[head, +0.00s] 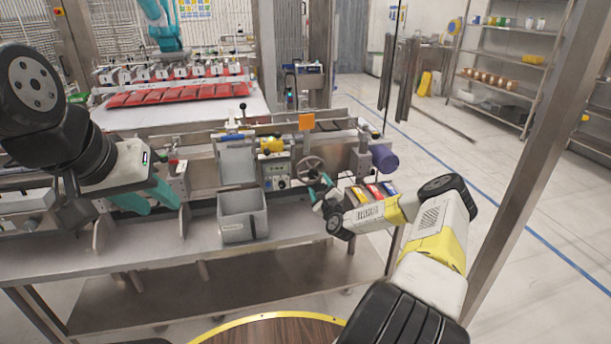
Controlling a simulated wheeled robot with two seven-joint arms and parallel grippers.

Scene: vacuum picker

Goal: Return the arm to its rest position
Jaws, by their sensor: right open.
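My right arm (437,240), white with yellow bands and black joints, comes in from the lower right and reaches over the right end of the metal bench. Its gripper (319,187) is small in the picture, with teal fingers apart, just below and beside a metal handwheel (312,168). I cannot tell whether it touches the wheel. Nothing shows in it. My left gripper (164,208) hangs at the left over the bench, its two teal fingers apart, with nothing visible between them.
A grey open bin (243,229) stands on the bench (170,262) between my grippers. Several coloured boxes (373,191) lie beside my right forearm. A purple cylinder (384,159) and an upright metal post (525,150) are near that arm. A round wooden table (270,331) is at the bottom.

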